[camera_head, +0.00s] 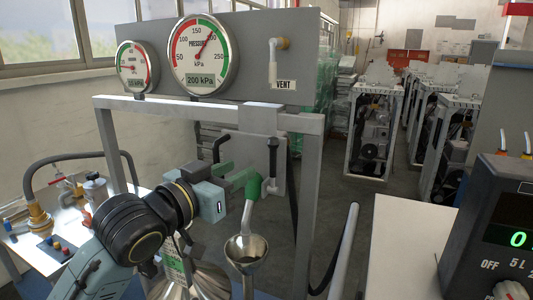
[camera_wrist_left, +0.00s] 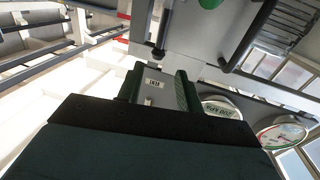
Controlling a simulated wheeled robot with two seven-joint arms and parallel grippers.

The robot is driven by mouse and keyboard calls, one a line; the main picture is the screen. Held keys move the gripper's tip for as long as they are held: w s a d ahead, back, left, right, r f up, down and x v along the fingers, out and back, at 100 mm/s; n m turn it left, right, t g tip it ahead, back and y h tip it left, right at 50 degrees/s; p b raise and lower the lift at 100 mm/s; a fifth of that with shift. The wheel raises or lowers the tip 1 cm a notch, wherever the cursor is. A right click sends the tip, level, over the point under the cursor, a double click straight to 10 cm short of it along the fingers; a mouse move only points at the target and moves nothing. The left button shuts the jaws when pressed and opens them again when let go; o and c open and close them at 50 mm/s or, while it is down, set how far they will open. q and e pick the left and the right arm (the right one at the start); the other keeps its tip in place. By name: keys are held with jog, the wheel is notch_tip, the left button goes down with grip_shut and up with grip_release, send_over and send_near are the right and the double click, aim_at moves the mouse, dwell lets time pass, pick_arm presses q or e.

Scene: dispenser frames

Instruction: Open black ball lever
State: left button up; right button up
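My left gripper (camera_head: 233,177) comes in from the left, in front of the grey dispenser frame (camera_head: 310,190). In the left wrist view (camera_wrist_left: 158,85) its two green-padded fingers are apart, with nothing seen between them. Two black levers are on the frame: a bent one (camera_head: 222,147) just above the gripper and an upright one (camera_head: 274,156) to its right. Both show in the left wrist view, one at the right (camera_wrist_left: 247,38) and one left of it (camera_wrist_left: 161,28). The gripper appears apart from both. My right gripper is out of view.
Two pressure gauges (camera_head: 202,55) top the frame. A black meter box (camera_head: 500,225) stands at right. A side table (camera_head: 40,262) with fittings is at left.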

aim_at(271, 150)
pick_arm(q)
jog(key=p+x, duration=0.1)
jog(key=x, duration=0.9)
jog(key=shift+w+d, duration=0.25)
grip_shut()
jog(key=shift+r, duration=0.1)
